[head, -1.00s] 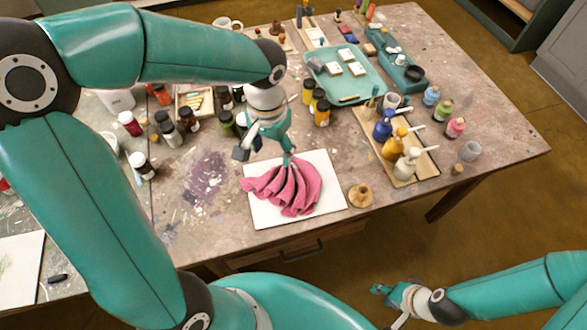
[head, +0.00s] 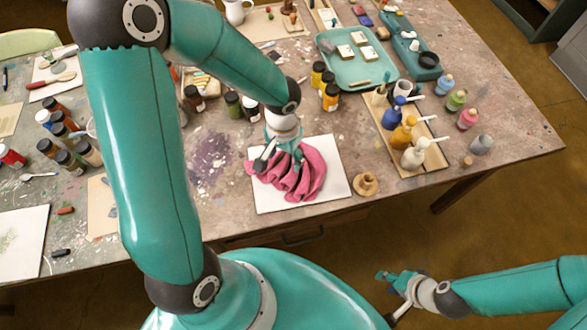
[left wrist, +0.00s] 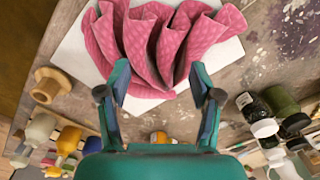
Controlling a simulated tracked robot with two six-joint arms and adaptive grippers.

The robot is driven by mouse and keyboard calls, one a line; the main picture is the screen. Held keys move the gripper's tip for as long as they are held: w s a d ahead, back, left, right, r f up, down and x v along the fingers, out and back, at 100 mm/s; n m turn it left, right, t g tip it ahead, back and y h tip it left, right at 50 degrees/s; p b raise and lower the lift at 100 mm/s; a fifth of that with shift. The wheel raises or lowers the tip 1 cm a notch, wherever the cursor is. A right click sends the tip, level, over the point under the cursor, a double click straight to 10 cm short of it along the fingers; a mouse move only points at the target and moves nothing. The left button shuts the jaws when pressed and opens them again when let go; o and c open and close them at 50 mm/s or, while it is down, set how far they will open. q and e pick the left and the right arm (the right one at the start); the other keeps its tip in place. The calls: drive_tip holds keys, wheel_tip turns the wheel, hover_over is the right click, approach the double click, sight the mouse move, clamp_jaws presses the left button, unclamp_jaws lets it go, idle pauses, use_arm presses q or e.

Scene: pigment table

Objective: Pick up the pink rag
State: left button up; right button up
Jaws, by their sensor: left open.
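The pink rag (head: 308,174) lies bunched in fan-like folds on a white sheet (head: 333,152) near the table's front edge. My left gripper (head: 281,158) is open over the rag's back left part and hides some of it. In the left wrist view the rag (left wrist: 158,40) lies ahead of my open left fingertips (left wrist: 160,72), which are apart on either side of its near folds. I cannot tell whether they touch it. My right gripper (head: 385,297) is open and empty, low in front of the table and away from the rag.
A wooden knob-like piece (head: 365,184) stands right of the sheet. Pump bottles (head: 415,154) stand on a wooden board further right. Dark-capped jars (head: 233,106) and yellow jars (head: 331,97) stand behind the rag. The paint-stained table surface (head: 212,165) left of the sheet is clear.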

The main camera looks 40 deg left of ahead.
sight(287, 165)
use_arm(q)
drive_tip(key=f, duration=0.4)
drive_tip(key=shift+w+d+f, duration=0.15)
drive_tip(key=shift+w+f, duration=0.05)
drive_tip(key=shift+f, duration=0.1)
drive_tip(key=shift+s, duration=0.1)
clamp_jaws()
drive_tip(key=shift+r, duration=0.15)
wheel_tip(287, 165, up, 20)
drive_tip(key=p, duration=0.1)
idle(0.4)
